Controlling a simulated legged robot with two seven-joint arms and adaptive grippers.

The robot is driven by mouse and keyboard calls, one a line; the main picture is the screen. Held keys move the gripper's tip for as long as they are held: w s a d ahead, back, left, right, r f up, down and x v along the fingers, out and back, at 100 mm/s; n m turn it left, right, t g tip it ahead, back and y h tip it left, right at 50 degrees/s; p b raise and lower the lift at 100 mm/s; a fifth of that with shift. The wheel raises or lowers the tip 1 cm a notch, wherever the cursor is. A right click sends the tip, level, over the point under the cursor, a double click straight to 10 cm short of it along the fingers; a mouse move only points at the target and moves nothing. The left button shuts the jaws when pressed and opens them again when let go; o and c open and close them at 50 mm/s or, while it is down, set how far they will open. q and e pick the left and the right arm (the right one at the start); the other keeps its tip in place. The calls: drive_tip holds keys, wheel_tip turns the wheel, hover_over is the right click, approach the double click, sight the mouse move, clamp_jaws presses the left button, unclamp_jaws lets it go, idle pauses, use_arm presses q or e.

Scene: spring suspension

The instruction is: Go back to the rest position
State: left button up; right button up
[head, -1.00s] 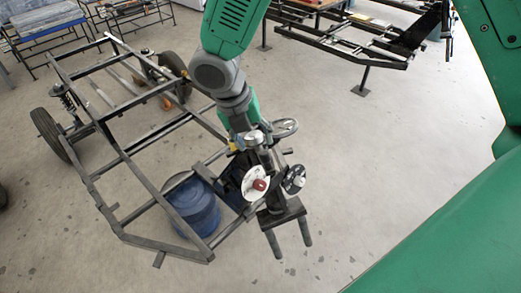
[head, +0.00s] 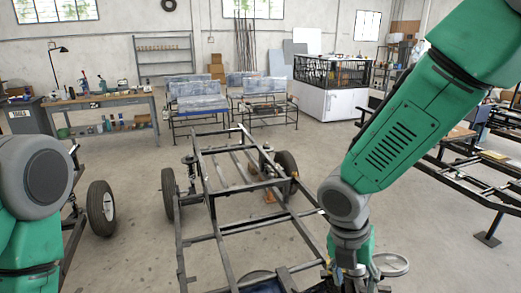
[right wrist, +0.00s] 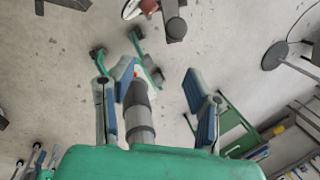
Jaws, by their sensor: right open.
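My right arm (head: 400,125) slants down from the upper right in the head view. Its wrist hangs at the bottom edge, near the right front of the black chassis frame (head: 222,238), and its fingertips are not seen there. In the right wrist view the right gripper (right wrist: 160,68) is open, its two blue-padded fingers apart. A grey cylinder (right wrist: 138,112) appears between them; I cannot tell how near it is, but the fingers are not closed on it. Part of my left arm (head: 35,180) shows at the left edge of the head view; its gripper is out of view.
A round wheel-like part (head: 390,265) shows beside my right wrist. A wheel (head: 101,208) stands left of the chassis. A workbench (head: 100,98), benches (head: 200,103) and a white cabinet (head: 325,100) stand farther back. Another black frame (head: 465,180) is at the right.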

drive_tip(key=s+f+m+y+b, duration=0.1)
drive_tip(key=s+f+m+b, duration=0.1)
drive_tip(key=s+f+m, duration=0.45)
drive_tip(key=s+f+m+y+b, duration=0.1)
drive_tip(key=f+m+b, duration=0.2)
drive_tip(key=f, duration=0.6)
drive_tip(key=s+f+m+y+b, duration=0.1)
drive_tip(key=s+f+m+b, duration=0.1)
drive_tip(key=s+f+m, duration=0.45)
drive_tip(key=s+d+f+m+t+b, duration=0.1)
drive_tip(key=s+d+f+m+b, duration=0.3)
drive_tip(key=f+m, duration=0.7)
drive_tip(key=s+d+m, duration=0.1)
drive_tip(key=s+d, duration=0.1)
drive_tip(key=s, duration=0.1)
drive_tip(key=shift+s+d+f+h+b, duration=0.3)
drive_tip(key=shift+s+d+f+b, duration=0.05)
drive_tip(key=shift+s+d+b, duration=0.05)
drive_tip(key=shift+w, duration=0.15)
